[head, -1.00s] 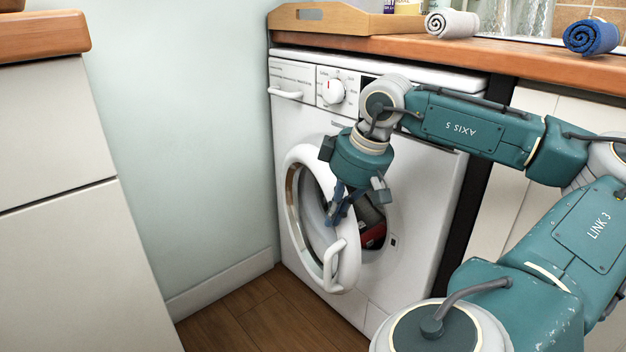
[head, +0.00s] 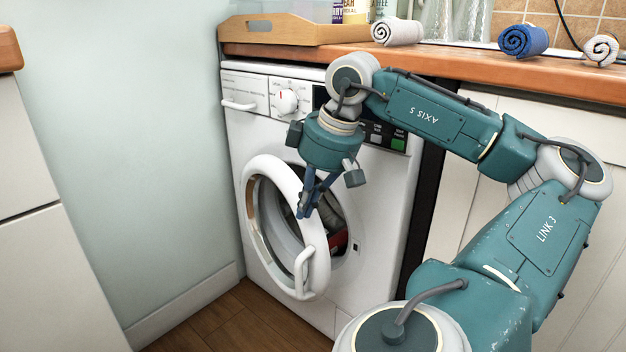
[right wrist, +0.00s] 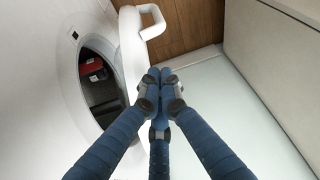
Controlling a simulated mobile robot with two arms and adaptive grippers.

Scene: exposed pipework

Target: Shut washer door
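The white washer (head: 385,190) stands under the wooden counter. Its round door (head: 322,235) is ajar, swung out from the opening toward the left, with a loop handle (head: 304,270) on its near edge. The dark opening (right wrist: 98,75) shows red and grey items inside. My right gripper (head: 305,210) is at the upper right part of the door ring, above the handle. In the right wrist view its blue fingertips (right wrist: 160,78) are together and empty, beside the door ring (right wrist: 130,50) and handle (right wrist: 150,20). I cannot tell whether they touch the door. My left gripper is not in view.
The counter (head: 420,60) above holds a wooden tray (head: 300,32), a white rolled towel (head: 397,31) and a blue one (head: 523,40). A pale wall (head: 130,150) and a white cabinet (head: 30,260) stand at left. The floor (head: 230,325) before the washer is clear.

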